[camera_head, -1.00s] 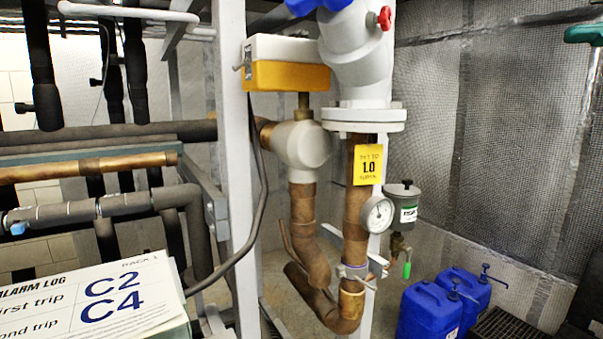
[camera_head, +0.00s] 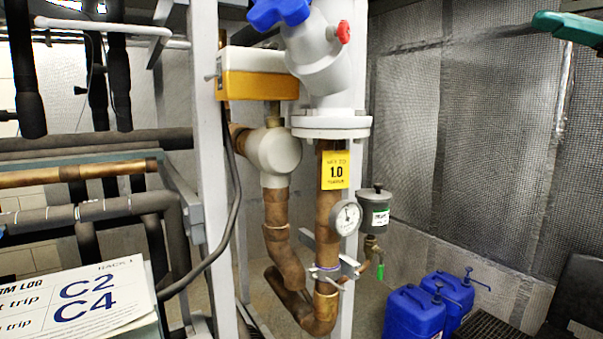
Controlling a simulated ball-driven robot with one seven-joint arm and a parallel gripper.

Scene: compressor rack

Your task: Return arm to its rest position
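My gripper and arm do not show in the head view, so the arm's pose and what the gripper holds, if anything, cannot be seen.
A grey upright post (camera_head: 211,170) stands beside copper pipework (camera_head: 329,220) with a yellow tag (camera_head: 335,170), a gauge (camera_head: 347,217) and a blue valve handle (camera_head: 279,12). Blue jugs (camera_head: 414,314) stand on the floor. An alarm log board (camera_head: 75,305) is lower left. A teal handle (camera_head: 568,27) juts in upper right.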

